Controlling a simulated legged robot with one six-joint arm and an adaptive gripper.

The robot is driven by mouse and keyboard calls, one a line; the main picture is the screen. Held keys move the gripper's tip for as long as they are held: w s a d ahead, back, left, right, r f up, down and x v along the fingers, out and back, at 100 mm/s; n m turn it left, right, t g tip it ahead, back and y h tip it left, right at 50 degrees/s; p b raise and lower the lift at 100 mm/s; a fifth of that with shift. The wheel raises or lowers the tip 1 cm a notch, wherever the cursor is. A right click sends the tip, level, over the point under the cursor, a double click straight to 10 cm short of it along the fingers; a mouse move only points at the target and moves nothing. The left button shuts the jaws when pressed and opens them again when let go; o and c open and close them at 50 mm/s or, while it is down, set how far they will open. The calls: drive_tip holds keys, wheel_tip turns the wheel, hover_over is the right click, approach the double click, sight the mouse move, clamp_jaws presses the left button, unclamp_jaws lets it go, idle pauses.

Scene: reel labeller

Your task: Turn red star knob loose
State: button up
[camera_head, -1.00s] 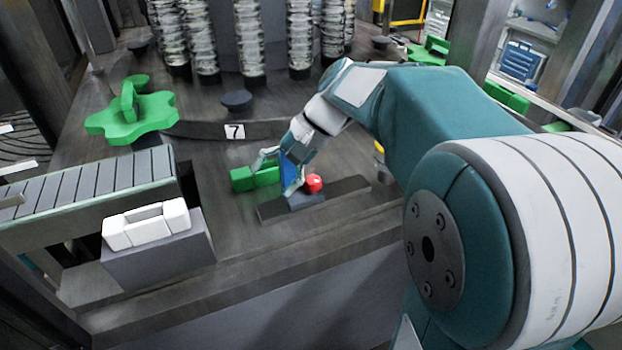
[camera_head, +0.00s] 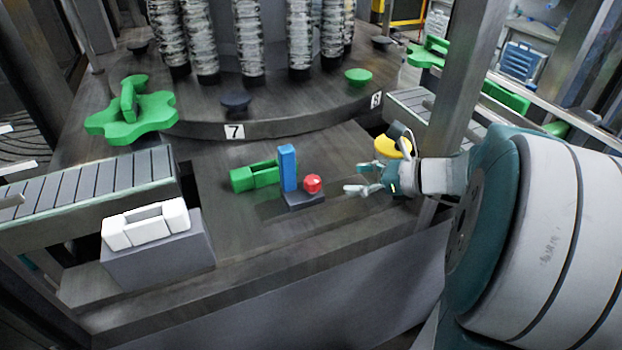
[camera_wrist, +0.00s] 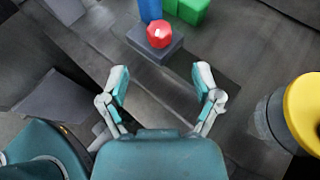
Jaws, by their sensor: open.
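The red star knob (camera_head: 312,184) sits on a small dark block (camera_head: 304,200) at the middle of the machine deck, close to an upright blue post (camera_head: 287,167). In the wrist view the red knob (camera_wrist: 160,34) is at the top centre, ahead of my fingertips. My gripper (camera_head: 357,190) is to the right of the knob in the head view, apart from it. In the wrist view my gripper (camera_wrist: 161,82) is open and empty, its two fingers spread wide. Nothing hides the knob.
A green block-shaped part (camera_head: 254,176) lies left of the blue post. A yellow-topped cylinder (camera_wrist: 306,112) stands close to the right of my gripper. A large green star knob (camera_head: 132,115) and a white handle part (camera_head: 145,224) are at left. Deck in front of the knob is clear.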

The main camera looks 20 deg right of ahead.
sight(315, 180)
drive_tip(key=x, duration=1)
drive_tip(key=shift+w+a+f, duration=0.15)
drive_tip(key=shift+a, duration=0.1)
clamp_jaws()
